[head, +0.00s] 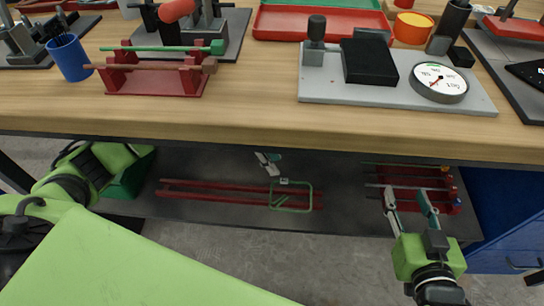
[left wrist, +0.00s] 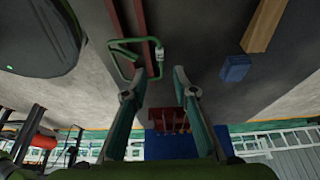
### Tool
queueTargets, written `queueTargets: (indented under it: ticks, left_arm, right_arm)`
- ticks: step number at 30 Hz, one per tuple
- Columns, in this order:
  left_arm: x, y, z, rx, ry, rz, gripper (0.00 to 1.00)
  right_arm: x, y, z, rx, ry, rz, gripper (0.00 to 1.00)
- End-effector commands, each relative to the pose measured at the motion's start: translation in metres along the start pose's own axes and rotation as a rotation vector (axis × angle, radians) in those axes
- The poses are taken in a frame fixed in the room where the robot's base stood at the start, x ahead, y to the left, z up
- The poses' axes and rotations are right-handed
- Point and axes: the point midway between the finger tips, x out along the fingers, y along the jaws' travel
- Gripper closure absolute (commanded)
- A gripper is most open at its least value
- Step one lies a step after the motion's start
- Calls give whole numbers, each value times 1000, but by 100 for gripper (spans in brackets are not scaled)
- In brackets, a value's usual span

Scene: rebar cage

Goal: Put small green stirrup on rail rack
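The small green stirrup (head: 291,209), a thin bent rectangular loop, is at the right part of the long red rail rack (head: 215,195) on the lower shelf. I cannot tell whether it lies on the rails or hangs around them. The left wrist view also shows the stirrup (left wrist: 125,42) at the red rails (left wrist: 117,22). My left gripper (head: 267,163) is partly hidden under the tabletop, just left of and beyond the stirrup. Its fingers (left wrist: 167,72) are apart, with nothing between them. My right gripper (head: 409,200) is open and empty, before the shelf's right part.
A second red rack (head: 410,178) with several rods stands right on the shelf. The wooden tabletop (head: 230,118) overhangs the shelf (head: 345,205). On top are a red rod stand (head: 150,82), a blue cup (head: 68,57) and a dial gauge (head: 438,82). A blue cabinet (head: 505,225) is right.

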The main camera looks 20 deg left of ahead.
Motion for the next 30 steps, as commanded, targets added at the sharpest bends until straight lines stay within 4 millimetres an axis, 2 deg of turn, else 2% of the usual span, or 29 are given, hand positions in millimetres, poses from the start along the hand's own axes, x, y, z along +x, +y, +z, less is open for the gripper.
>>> queueTargets:
  ticks: [4, 7, 11, 15, 19, 22, 27, 30]
  left_arm:
    - [7, 5, -7, -3, 19, -10, 74]
    - [25, 16, -24, -14, 68, -39, 74]
    - [52, 39, -62, -69, 203, -123, 74]
    - [56, 57, -100, -186, 382, -242, 74]
    - [39, 64, -115, -331, 539, -366, 74]
    - [15, 65, -111, -456, 642, -477, 74]
    - [-29, 63, -80, -637, 749, -666, 74]
    - [-49, 64, -61, -698, 774, -753, 74]
  right_arm:
    - [-1, 1, 4, 0, -20, 1, 60]
    - [-1, 1, 5, 0, -20, 1, 60]
    - [-1, 1, 5, 0, -19, 1, 60]
    - [-1, 1, 4, 0, -19, 1, 60]
    - [0, 1, 4, 0, -19, 1, 60]
    - [0, 1, 4, 0, -18, 1, 60]
    - [0, 1, 4, 0, -18, 1, 60]
    - [0, 0, 4, 0, -18, 1, 60]
